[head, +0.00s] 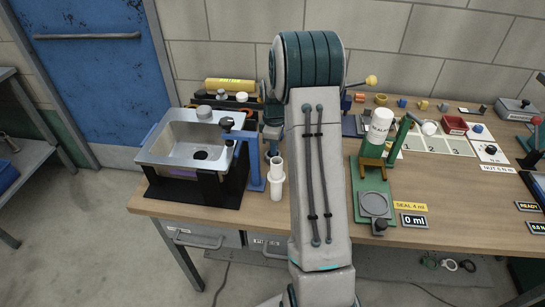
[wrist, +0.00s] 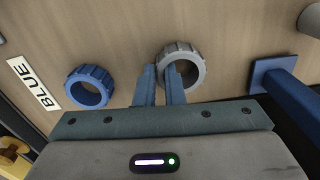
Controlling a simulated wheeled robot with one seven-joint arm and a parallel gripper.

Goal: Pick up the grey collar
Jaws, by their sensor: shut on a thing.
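The grey collar (wrist: 199,68), a ring with a ribbed outside, shows in the wrist view against the wooden surface. My gripper (wrist: 160,75) is shut on the left wall of its ring. One blue-grey finger is inside the hole and the other is outside, to the left. I cannot tell whether the collar still touches the surface. In the head view my arm covers much of the middle, and I cannot make out the grey collar there.
A blue collar (wrist: 70,88) lies left of my fingers, beside a BLUE label (wrist: 33,84). A blue post (wrist: 290,88) stands close on the right. The head view shows a sink (head: 160,150) to the left and a green stand (head: 371,228) to the right.

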